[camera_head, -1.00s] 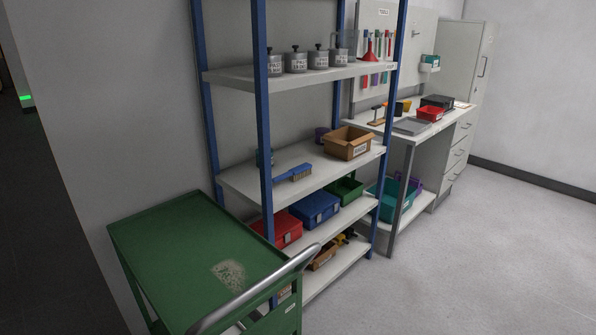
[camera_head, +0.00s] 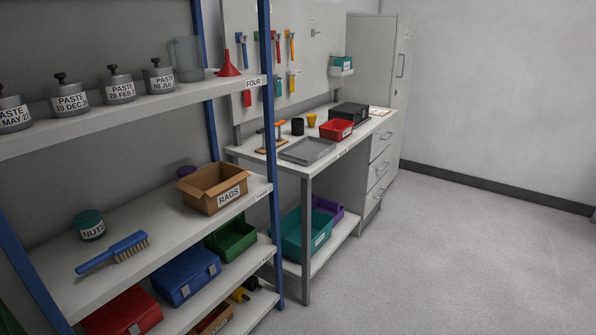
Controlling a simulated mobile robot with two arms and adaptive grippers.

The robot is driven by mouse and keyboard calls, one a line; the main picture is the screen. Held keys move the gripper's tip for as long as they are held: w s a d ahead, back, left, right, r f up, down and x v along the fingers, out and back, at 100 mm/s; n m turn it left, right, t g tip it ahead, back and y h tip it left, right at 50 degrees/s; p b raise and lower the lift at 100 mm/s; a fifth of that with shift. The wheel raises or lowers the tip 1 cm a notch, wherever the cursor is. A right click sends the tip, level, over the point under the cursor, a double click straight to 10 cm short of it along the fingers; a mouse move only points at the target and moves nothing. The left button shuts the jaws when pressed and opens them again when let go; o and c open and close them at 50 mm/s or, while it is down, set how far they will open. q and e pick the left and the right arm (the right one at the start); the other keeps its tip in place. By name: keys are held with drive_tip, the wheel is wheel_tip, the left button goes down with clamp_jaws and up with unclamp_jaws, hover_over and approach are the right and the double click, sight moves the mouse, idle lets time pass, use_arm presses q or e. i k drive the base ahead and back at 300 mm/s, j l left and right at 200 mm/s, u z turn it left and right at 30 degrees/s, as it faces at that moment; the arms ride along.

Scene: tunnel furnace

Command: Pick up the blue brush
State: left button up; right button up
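The blue brush (camera_head: 115,252) lies on the middle shelf (camera_head: 150,222) of the rack, at the lower left of the head view. Its handle points left toward the front edge and its tan bristles face down at the right end. It sits in front of the green jar labelled NUTS (camera_head: 89,225), apart from it. Neither of my grippers shows in the view.
A cardboard RAGS box (camera_head: 212,188) stands right of the brush. A blue rack post (camera_head: 271,150) rises at the shelf's right end. Paste pots (camera_head: 118,86) stand on the shelf above; blue (camera_head: 186,275) and red (camera_head: 122,312) cases sit below. Open floor (camera_head: 430,260) lies right.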

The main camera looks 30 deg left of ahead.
sight(119, 251)
drive_tip(key=i+u, duration=0.9)
drive_tip(key=i+l+u, duration=0.3)
drive_tip(key=u, duration=0.2)
drive_tip(key=i, duration=0.1)
